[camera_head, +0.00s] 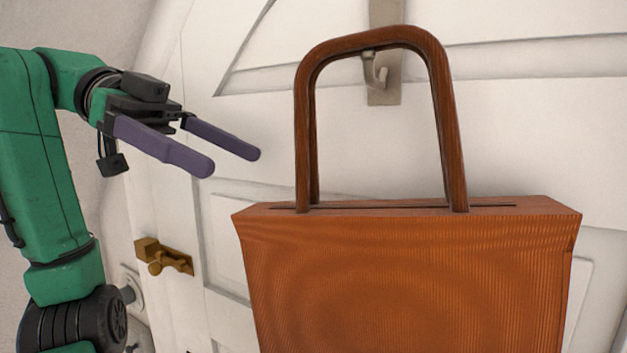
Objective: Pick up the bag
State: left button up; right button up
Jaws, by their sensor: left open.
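The bag (405,275) is orange-brown with a ribbed front and a flat top. Its brown arched handle (305,120) stands upright, with its top in front of a metal hook (378,78) on the white door. I cannot tell for sure whether the handle rests on the hook. The bag's lower end is cut off by the picture's bottom edge. My left gripper (235,162) is open and empty, its two purple fingers pointing right toward the handle. It is left of the handle and apart from it, above the bag's top left corner. My right gripper is not in view.
A white panelled door (520,120) fills the background behind the bag. A brass door handle (165,258) is at the lower left, below my left gripper. A grey wall (105,25) is at the far left. The space between the fingers and the bag handle is clear.

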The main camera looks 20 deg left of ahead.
aim_at(457, 272)
jog(key=k+j, duration=0.1)
jog(key=k, duration=0.9)
